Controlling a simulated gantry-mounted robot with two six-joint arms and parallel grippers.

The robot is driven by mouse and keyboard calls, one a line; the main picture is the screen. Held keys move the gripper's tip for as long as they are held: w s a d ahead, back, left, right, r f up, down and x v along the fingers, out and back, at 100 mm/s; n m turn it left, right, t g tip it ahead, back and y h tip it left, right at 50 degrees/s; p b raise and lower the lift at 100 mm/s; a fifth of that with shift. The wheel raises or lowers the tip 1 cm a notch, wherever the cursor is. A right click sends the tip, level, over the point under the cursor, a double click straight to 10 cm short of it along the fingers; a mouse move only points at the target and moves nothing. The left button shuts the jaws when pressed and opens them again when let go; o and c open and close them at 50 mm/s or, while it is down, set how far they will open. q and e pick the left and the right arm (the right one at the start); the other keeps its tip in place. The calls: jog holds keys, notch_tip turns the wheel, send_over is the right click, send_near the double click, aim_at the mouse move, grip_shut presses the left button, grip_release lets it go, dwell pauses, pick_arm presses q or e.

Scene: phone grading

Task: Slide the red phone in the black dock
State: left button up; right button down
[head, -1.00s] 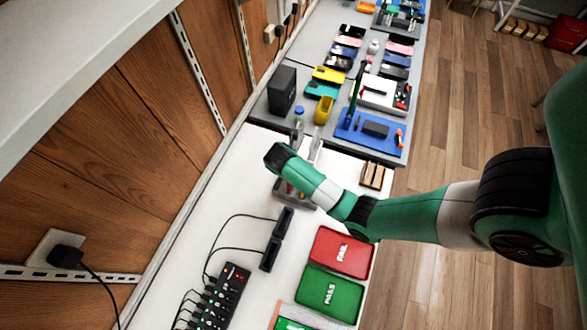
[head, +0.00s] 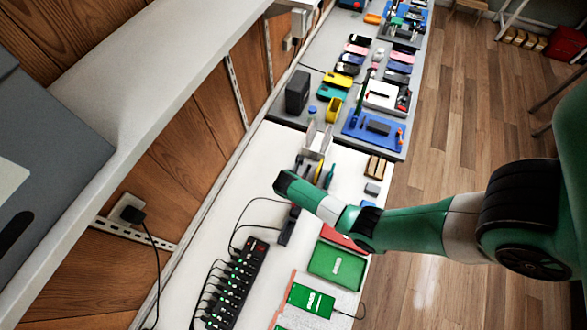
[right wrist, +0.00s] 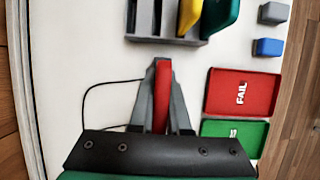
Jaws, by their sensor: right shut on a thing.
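In the right wrist view the red phone (right wrist: 162,95) stands on edge between the fingers of my right gripper (right wrist: 162,72), which is shut on it. In the head view my right wrist is between the slotted grey rack and the black dock; it hides the gripper and the phone. The black dock (head: 288,226) is on the white table, just below my wrist in the picture, with a cable running to it. My arm covers part of that area. The dock is not clearly visible in the right wrist view. My left gripper is not in view.
The grey rack (right wrist: 145,22) holds a yellow phone (right wrist: 190,15) and a teal one (right wrist: 220,14). A red FAIL tray (right wrist: 242,94) and a green PASS tray (head: 337,265) lie to the right. A black charging hub (head: 235,285) with several cables is at the lower left.

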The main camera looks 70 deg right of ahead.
pick_arm(q)
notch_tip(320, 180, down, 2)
jog(key=b, duration=0.3)
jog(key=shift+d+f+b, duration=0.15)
jog(key=shift+b, duration=0.2)
pick_arm(e)
jog(key=shift+s+f, duration=0.25)
jog(key=shift+f, duration=0.35)
jog(key=shift+s+f, duration=0.25)
jog(key=shift+f, duration=0.3)
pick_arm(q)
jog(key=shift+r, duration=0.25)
pick_arm(e)
jog(key=shift+f, duration=0.15)
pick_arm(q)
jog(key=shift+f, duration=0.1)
pick_arm(e)
jog(key=shift+f, duration=0.15)
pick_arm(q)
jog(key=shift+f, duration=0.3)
pick_arm(e)
jog(key=shift+f, duration=0.5)
pick_arm(q)
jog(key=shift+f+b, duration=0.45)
jog(key=shift+b, duration=0.2)
pick_arm(e)
jog(key=shift+f, duration=0.7)
